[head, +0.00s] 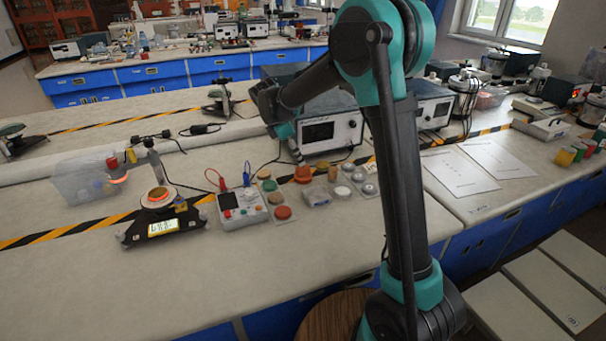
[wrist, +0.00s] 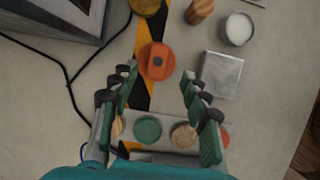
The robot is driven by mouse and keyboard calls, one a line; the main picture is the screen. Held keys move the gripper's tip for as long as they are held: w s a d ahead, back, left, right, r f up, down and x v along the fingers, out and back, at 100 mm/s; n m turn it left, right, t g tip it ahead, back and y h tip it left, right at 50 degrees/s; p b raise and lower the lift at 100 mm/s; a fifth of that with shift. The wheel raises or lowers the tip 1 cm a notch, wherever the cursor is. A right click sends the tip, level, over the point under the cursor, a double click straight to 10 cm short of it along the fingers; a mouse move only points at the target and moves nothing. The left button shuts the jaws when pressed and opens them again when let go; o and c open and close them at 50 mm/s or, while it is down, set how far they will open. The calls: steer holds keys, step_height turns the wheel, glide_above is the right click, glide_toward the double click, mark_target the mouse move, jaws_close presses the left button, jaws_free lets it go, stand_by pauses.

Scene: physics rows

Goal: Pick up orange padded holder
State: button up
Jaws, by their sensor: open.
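The orange padded holder (wrist: 157,61) is a round orange piece with a raised block and a dark spot on top. In the wrist view it lies on the bench, partly over a yellow-black stripe. In the head view an orange piece (head: 302,174), apparently the same one, sits in front of the grey instrument. My gripper (wrist: 160,80) is open and empty, its fingers spread to either side below the holder in the wrist view. The holder is just beyond the fingertips in the picture, and no contact shows. The gap in height cannot be told.
A silver box (wrist: 222,75) and a white-topped cup (wrist: 237,30) stand to the holder's right. Green (wrist: 148,129) and tan (wrist: 183,135) discs lie between and under the fingers. A dark cable (wrist: 70,85) and the instrument (wrist: 68,22) are on the left.

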mark_target(303, 167)
steer(key=shift+x, duration=3.3)
steer(key=shift+w, duration=0.15)
steer(key=shift+c, duration=0.4)
jaws_close()
